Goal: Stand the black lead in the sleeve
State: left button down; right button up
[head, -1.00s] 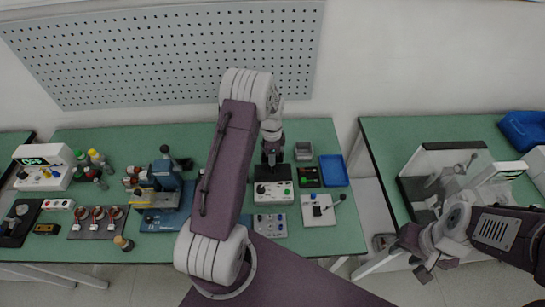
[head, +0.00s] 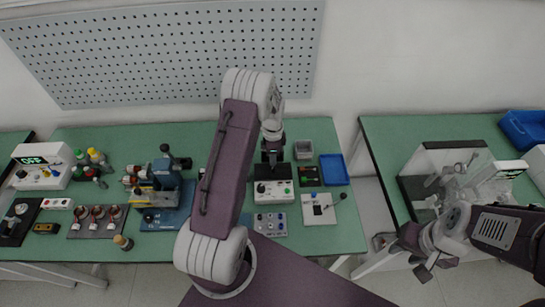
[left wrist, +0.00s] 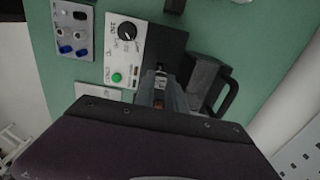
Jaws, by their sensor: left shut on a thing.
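My left gripper (head: 272,155) is over the black device with a white control panel (head: 274,192) on the middle table. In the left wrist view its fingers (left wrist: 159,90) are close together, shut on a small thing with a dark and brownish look. I cannot tell whether this is the black lead. The white panel (left wrist: 124,50), with a black dial and green button, shows to the left of the fingers there. I cannot make out the sleeve for sure in either view. My right gripper (head: 425,263) hangs low in front of the right table; its jaws are unclear.
A socket panel (head: 270,225) and a white plate with a lever (head: 320,209) lie near the front. A blue tray (head: 333,170) and grey bin (head: 303,150) stand right of the device. A blue machine (head: 164,195) stands left. An open-fronted case (head: 415,187) is on the right table.

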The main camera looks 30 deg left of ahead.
pick_arm(q)
jog(key=shift+f, duration=0.3)
jog(key=shift+d+f+b, duration=0.1)
jog(key=shift+f+b, duration=0.4)
jog(key=shift+f, duration=0.1)
jog(key=shift+f, duration=0.15)
jog(key=shift+f+b, duration=0.45)
jog(key=shift+f, duration=0.05)
jog(key=c, duration=1.3)
grip_release()
